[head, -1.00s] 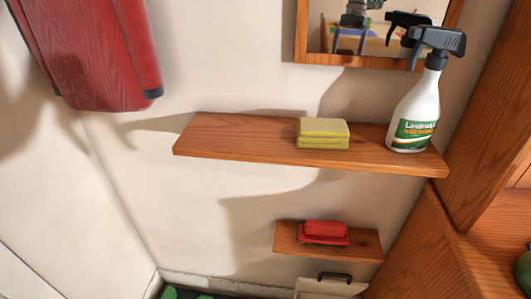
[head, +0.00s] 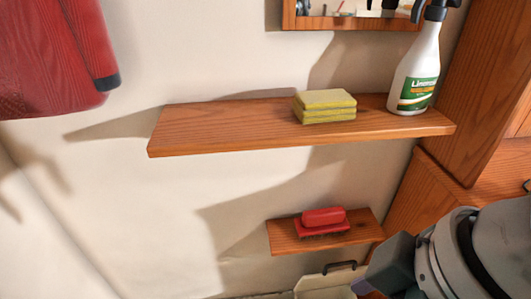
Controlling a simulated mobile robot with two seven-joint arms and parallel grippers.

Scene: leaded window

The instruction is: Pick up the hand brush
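The hand brush (head: 323,221) is red, with a rounded grip on top and bristles below. It lies on the small lower wooden shelf (head: 281,240) in the head view. My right arm comes in at the lower right. Its dark grey end (head: 391,263) is just right of and below that shelf, apart from the brush. The fingers cannot be made out, so I cannot tell whether the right gripper is open or shut. My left gripper is not in view.
A longer wooden shelf (head: 215,127) above holds a yellow sponge stack (head: 325,106) and a white spray bottle (head: 415,75). A mirror (head: 345,9) hangs above. Red hanging material (head: 50,55) is at upper left. A container with a black handle (head: 340,267) is below the lower shelf.

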